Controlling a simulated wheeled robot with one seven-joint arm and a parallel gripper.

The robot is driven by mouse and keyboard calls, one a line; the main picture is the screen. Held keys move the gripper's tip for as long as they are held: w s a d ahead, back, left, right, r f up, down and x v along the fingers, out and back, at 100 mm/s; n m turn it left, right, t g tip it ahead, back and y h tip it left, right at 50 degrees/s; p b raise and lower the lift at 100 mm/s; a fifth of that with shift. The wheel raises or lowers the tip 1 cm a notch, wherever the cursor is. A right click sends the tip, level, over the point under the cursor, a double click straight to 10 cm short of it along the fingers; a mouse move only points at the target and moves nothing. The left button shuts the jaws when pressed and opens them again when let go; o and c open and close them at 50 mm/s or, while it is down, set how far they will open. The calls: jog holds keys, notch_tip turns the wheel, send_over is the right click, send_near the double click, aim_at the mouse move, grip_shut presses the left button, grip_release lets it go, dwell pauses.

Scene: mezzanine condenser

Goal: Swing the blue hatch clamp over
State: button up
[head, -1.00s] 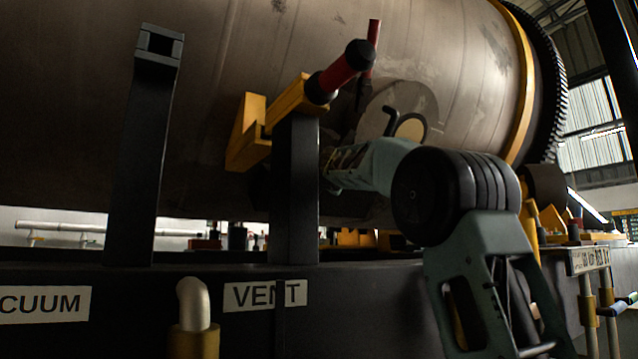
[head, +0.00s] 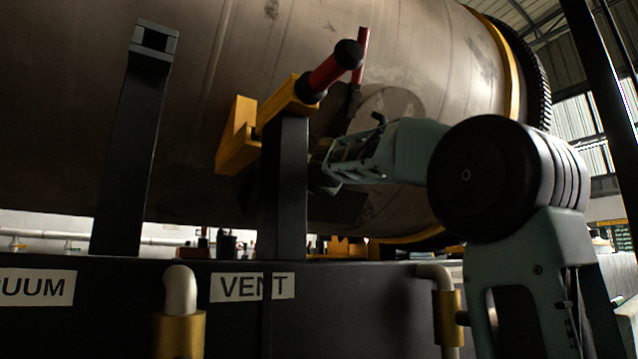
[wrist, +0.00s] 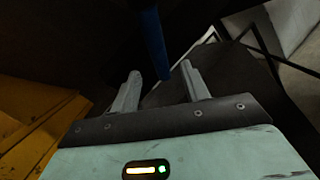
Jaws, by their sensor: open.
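In the wrist view a blue bar (wrist: 153,42), which looks like part of the blue hatch clamp, comes down from the top edge. Its lower end lies between the fingertips in the picture; I cannot tell whether it touches either finger. My gripper (wrist: 161,76) is open, with its two grey fingers apart on either side of the bar's line. In the head view my arm reaches left toward the black post, and the gripper is hidden behind or beside that post. No blue clamp shows in the head view.
A black post (head: 282,185) carries a yellow clamp (head: 240,135) with a red handle (head: 335,70). Another black post (head: 130,150) stands to the left. The big drum (head: 190,110) fills the back. A VENT label (head: 235,288) and pipe (head: 180,290) are below. Yellow steel (wrist: 35,125) lies left of my gripper.

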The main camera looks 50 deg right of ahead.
jog(key=v, duration=0.9)
jog(key=shift+b, duration=0.45)
